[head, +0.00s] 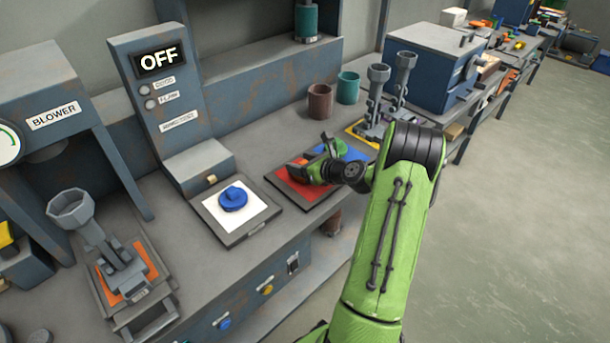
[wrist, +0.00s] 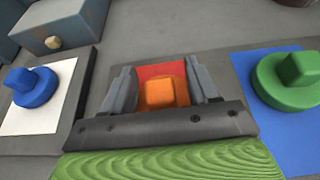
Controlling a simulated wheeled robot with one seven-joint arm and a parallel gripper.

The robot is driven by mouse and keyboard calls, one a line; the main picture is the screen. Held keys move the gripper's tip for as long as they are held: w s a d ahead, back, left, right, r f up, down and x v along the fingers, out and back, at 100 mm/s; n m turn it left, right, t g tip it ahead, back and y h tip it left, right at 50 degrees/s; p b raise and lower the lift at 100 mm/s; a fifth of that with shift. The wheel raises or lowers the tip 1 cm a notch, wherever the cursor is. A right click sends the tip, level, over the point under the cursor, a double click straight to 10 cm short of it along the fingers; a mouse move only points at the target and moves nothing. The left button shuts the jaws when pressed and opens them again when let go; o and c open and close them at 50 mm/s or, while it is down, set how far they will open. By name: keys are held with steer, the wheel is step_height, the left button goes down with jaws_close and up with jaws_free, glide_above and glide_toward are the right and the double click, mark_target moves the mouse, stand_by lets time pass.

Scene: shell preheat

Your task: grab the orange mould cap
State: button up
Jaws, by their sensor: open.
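The orange mould cap (wrist: 160,93) sits on a red pad (wrist: 150,70) in the wrist view, a wide base with a square block on top. My gripper (wrist: 160,80) is open, with one finger on each side of the cap's block. I cannot tell whether either finger touches it. In the head view my gripper (head: 308,170) is low over the red pad (head: 300,190), and it hides the cap there.
A blue cap (head: 233,198) sits on a white pad to the left. A green cap (wrist: 290,80) sits on a blue pad (wrist: 255,105) to the right. Brown (head: 319,102) and teal (head: 348,88) cups stand behind. A grey control box (head: 197,165) is at the back left.

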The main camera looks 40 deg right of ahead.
steer(key=shift+w+f, duration=0.15)
steer(key=shift+w, duration=0.25)
steer(key=shift+s, duration=0.1)
steer(key=c, duration=1)
step_height(320, 180, up, 10)
steer(key=p, duration=0.4)
steer(key=shift+c, duration=0.2)
